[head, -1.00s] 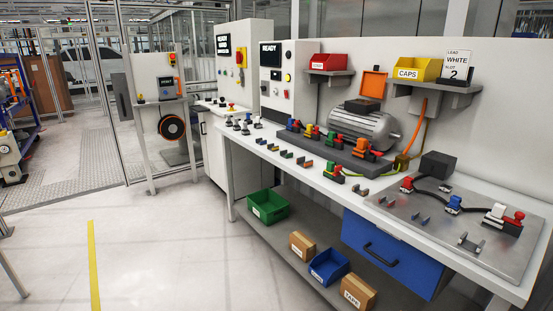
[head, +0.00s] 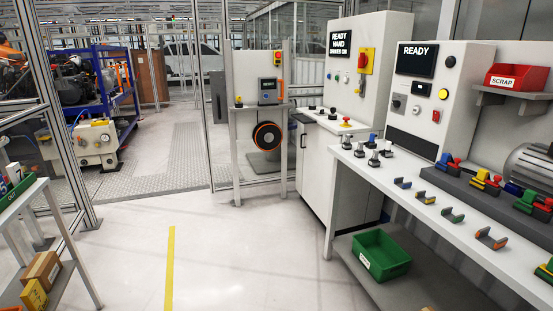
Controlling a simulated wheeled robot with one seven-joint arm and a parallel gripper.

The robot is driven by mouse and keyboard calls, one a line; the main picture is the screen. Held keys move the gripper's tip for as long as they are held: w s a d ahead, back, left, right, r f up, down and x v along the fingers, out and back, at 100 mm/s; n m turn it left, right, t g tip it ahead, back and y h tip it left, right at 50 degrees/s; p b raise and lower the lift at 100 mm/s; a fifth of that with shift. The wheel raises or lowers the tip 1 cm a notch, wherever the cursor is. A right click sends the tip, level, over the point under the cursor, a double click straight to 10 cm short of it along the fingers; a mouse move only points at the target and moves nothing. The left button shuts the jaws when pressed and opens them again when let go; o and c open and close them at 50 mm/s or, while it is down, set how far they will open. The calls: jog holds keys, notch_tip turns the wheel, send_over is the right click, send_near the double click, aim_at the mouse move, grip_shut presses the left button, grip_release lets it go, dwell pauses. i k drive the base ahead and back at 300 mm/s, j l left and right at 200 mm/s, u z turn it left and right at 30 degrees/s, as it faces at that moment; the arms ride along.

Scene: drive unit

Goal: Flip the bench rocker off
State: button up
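The bench (head: 385,172) runs along the right side. A control box (head: 401,125) stands on it, with a lit screen (head: 416,59) reading READY. On its face are a black knob, a dark round selector (head: 396,101), a small display (head: 421,88), a yellow button (head: 443,94) and a small red piece in a dark frame (head: 436,116). That red piece looks like a rocker switch, but it is too small to tell its position. My gripper is not in view.
A taller cabinet (head: 343,98) with a red-and-yellow switch (head: 366,60) stands left of the control box. Several connectors and grey clips lie on the bench. A green bin (head: 380,255) sits on the lower shelf. A cart (head: 45,240) stands at left. The middle floor is clear.

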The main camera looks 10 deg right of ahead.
aim_at(437, 113)
jog(key=i+z, duration=0.3)
jog(key=i, duration=0.15)
jog(key=i+j+z, duration=0.15)
jog(key=i+z, duration=0.15)
jog(key=i+j+z, duration=0.25)
jog(key=i, duration=0.25)
jog(key=i+j+z, duration=0.3)
jog(key=i, duration=0.1)
